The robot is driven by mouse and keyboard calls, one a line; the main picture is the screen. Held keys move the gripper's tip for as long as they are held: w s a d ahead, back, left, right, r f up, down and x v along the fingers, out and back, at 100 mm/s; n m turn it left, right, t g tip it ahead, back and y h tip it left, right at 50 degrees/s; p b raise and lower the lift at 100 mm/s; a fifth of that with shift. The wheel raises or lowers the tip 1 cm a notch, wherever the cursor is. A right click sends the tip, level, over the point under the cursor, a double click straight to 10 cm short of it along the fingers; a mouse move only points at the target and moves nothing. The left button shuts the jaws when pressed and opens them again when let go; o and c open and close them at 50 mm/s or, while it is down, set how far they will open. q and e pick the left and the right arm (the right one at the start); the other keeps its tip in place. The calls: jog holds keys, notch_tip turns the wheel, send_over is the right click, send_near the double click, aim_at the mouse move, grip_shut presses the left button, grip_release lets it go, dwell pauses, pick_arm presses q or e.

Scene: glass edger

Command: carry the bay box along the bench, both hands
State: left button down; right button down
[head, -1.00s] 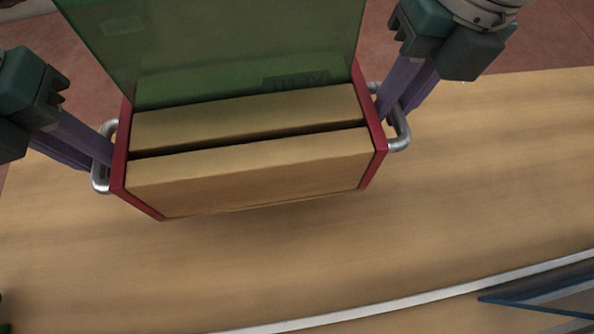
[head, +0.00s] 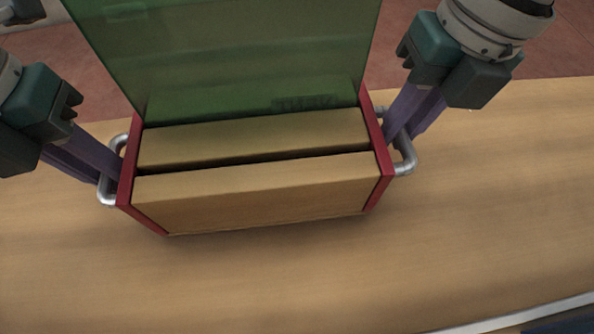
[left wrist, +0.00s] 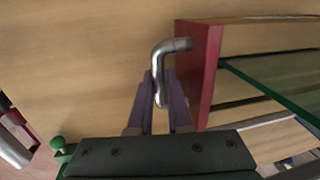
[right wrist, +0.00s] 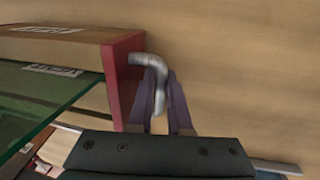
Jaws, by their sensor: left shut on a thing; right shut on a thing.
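The bay box (head: 262,198) has wooden slats, red end panels and a metal handle at each end. A green glass pane (head: 225,55) stands upright in it. My left gripper (head: 112,172) is shut on the left handle (head: 106,192); the left wrist view shows its purple fingers (left wrist: 160,100) around the bar. My right gripper (head: 392,132) is shut on the right handle (head: 405,160); its fingers (right wrist: 157,98) close on the bar in the right wrist view. The box is over the bench (head: 480,210); a shadow lies below its front. I cannot tell how high it is.
The bench top is clear in front of the box and to its right. A pale edge strip (head: 520,314) with something dark blue beyond it shows at the lower right. Red floor (head: 555,50) lies past the far edge.

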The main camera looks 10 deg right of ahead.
pick_arm(q)
jog(key=shift+f, duration=0.25)
pick_arm(e)
jog(key=shift+d+f, duration=0.1)
jog(key=shift+f, duration=0.1)
pick_arm(q)
jog(key=c, duration=1.2)
grip_release()
jog(key=shift+s, duration=0.1)
pick_arm(e)
jog(key=c, duration=1.2)
grip_release()
pick_arm(q)
jog(key=o, duration=0.4)
jog(key=shift+d, duration=0.1)
jog(key=shift+c, duration=0.2)
pick_arm(e)
jog(key=o, duration=0.4)
jog(key=shift+c, duration=0.2)
